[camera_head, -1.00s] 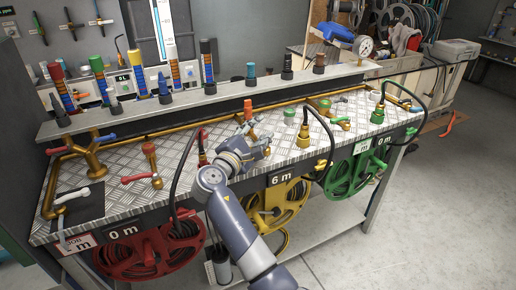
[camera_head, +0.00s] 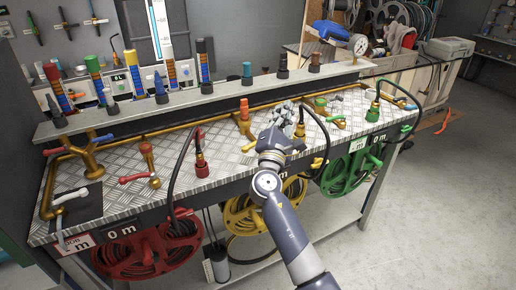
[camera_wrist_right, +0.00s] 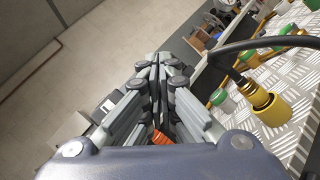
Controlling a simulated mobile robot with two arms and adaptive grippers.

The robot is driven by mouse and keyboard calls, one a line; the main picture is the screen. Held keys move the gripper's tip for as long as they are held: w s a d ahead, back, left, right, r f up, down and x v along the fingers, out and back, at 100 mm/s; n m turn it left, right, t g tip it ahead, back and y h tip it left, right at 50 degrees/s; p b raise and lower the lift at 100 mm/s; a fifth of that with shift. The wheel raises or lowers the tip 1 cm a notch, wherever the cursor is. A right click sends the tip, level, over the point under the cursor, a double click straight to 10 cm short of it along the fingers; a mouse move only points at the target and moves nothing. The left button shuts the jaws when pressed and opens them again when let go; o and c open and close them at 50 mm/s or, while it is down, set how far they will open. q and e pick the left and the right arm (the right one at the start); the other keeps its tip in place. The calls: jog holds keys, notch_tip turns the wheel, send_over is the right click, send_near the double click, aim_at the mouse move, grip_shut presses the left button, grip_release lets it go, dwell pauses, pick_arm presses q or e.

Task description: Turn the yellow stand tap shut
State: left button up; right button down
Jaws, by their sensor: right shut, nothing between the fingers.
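The yellow stand tap (camera_head: 244,117) stands on the chequer-plate bench (camera_head: 220,147), a brass post with an orange-red top. A short yellow lever (camera_head: 250,146) shows at its foot, partly covered by my right arm. My right gripper (camera_head: 290,113) is to the right of the tap, apart from its post, with its fingers closed together. In the right wrist view the shut fingers (camera_wrist_right: 160,78) are empty, and an orange piece (camera_wrist_right: 159,136) shows behind them, mostly hidden. Whether the fingers touch the lever cannot be told. My left gripper is not in view.
A brass hose fitting (camera_wrist_right: 270,107) with a black hose is close beside the right gripper. Red (camera_head: 150,250), yellow and green (camera_head: 350,172) reels hang below the bench front.

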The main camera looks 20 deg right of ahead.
jog(key=s+a+f+n+g+y+p, duration=0.1)
jog(key=s+f+n+g+y, duration=0.1)
jog(key=s+f+n+y, duration=0.6)
jog(key=s+a+f+n+g+y, duration=0.15)
jog(key=s+n+y, duration=0.35)
jog(key=n+y, duration=0.75)
jog(key=shift+n+h, duration=0.55)
jog(key=shift+h, duration=0.2)
jog(key=x, duration=0.4)
jog(key=p+x, duration=0.1)
jog(key=x, duration=0.4)
jog(key=p+x, duration=0.1)
jog(key=x, duration=0.4)
jog(key=shift+d+f, duration=0.2)
jog(key=shift+d, duration=0.15)
